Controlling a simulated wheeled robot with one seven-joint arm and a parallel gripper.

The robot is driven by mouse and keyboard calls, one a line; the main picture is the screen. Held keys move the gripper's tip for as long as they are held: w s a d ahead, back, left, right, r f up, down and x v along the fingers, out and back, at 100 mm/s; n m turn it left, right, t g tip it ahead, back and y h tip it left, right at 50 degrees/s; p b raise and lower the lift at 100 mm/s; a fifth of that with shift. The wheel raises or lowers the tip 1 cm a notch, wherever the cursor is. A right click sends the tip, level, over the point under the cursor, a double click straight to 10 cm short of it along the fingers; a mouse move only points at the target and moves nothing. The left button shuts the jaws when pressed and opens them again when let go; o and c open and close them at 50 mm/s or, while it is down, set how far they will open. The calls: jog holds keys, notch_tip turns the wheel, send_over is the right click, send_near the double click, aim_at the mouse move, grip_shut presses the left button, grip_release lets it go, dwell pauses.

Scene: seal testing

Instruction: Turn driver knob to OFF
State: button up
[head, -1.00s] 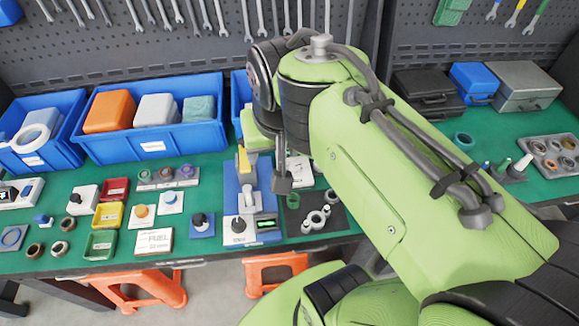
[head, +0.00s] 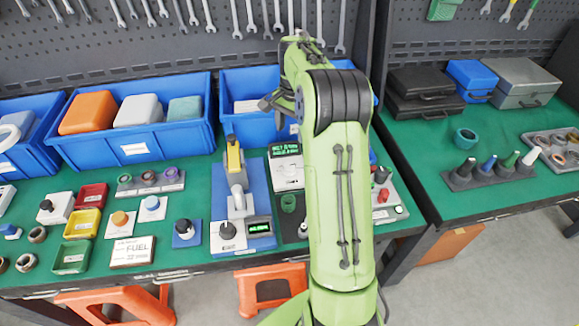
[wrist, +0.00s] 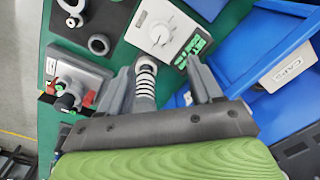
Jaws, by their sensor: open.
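A white control box (wrist: 165,28) with a round dial knob (wrist: 160,33) and a lit green display (wrist: 196,45) shows at the top of the wrist view. In the head view, the white box (head: 286,166) sits right of the blue-based stand, partly behind my arm; I cannot read its label. My gripper (wrist: 165,78) is open in the wrist view, with its fingers below the box in the picture and apart from the knob. A ribbed black-and-white cylinder (wrist: 146,80) shows between the fingers, nearer the left one. In the head view the gripper is mostly hidden.
A blue-based stand (head: 232,195) has another black knob (head: 228,230). A box with a red button (head: 384,194) stands right of my arm. Blue bins (head: 140,140) line the back. A dark mat (wrist: 102,15) with grey rings lies beside the white box.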

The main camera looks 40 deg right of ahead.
aim_at(289, 165)
jog(key=f+b, duration=0.1)
jog(key=f, duration=0.3)
jog(key=f+b, duration=0.1)
jog(key=f, duration=0.4)
jog(key=f+b, duration=0.1)
jog(key=f, duration=0.4)
jog(key=shift+w+a+f, duration=0.1)
jog(key=shift+w+f, duration=0.15)
jog(key=shift+w, duration=0.1)
jog(key=c, duration=1.1)
jog(key=shift+o, duration=0.2)
jog(key=shift+r, duration=0.1)
